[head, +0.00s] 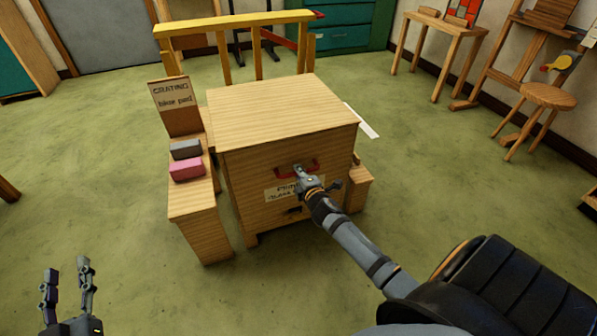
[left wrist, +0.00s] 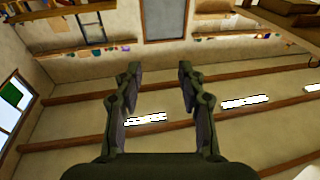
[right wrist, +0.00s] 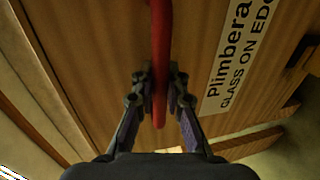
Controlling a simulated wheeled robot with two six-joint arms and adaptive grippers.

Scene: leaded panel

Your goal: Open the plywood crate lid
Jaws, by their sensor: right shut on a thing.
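The plywood crate (head: 280,115) stands in the middle of the head view, its flat lid on top and level, with no gap that I can see. A red handle (head: 282,170) sits on its front face above a paper label; the handle also shows in the right wrist view (right wrist: 161,60). My right gripper (head: 305,179) is shut on the red handle, with a finger on each side of it in the right wrist view (right wrist: 160,92). My left gripper (head: 67,275) is open and empty at the lower left, far from the crate; its spread fingers show in the left wrist view (left wrist: 157,75).
A low wooden bench (head: 200,215) left of the crate holds a grey block (head: 186,149), a pink block (head: 187,168) and a sign board (head: 172,97). A yellow rack (head: 235,25) stands behind. A stool (head: 545,97) is at the right.

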